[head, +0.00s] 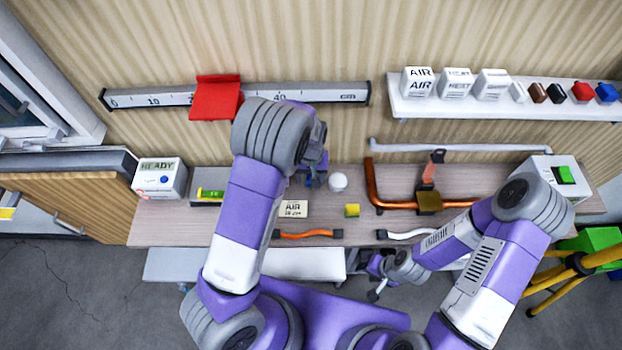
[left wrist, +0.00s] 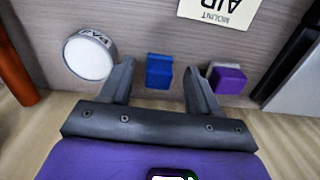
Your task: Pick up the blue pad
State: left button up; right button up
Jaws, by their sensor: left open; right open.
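The blue pad (left wrist: 159,71) is a small blue block on the wooden bench, in the left wrist view. My left gripper (left wrist: 158,78) is open, with one finger on each side of the pad. I see a gap on both sides, and the fingers are not closed on it. In the head view my left gripper (head: 316,168) is over the back of the bench, and my arm hides much of the area around the pad. My right gripper (head: 376,280) is open, low at the bench's front edge and away from the pad.
A white round tub (left wrist: 90,56) stands beside one finger, and a purple block (left wrist: 228,80) beside the other. A copper pipe (head: 372,188) is to the right.

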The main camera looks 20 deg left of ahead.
pick_arm(q)
jog(key=shift+w+f, duration=0.1)
jog(key=shift+f, duration=0.6)
jog(key=c, duration=1)
jog(key=shift+c, duration=0.2)
jog(key=shift+r, duration=0.1)
notch_tip(320, 180, up, 28)
jog(key=p, duration=0.3)
jog(key=o, duration=0.4)
jog(key=shift+c, duration=1.6)
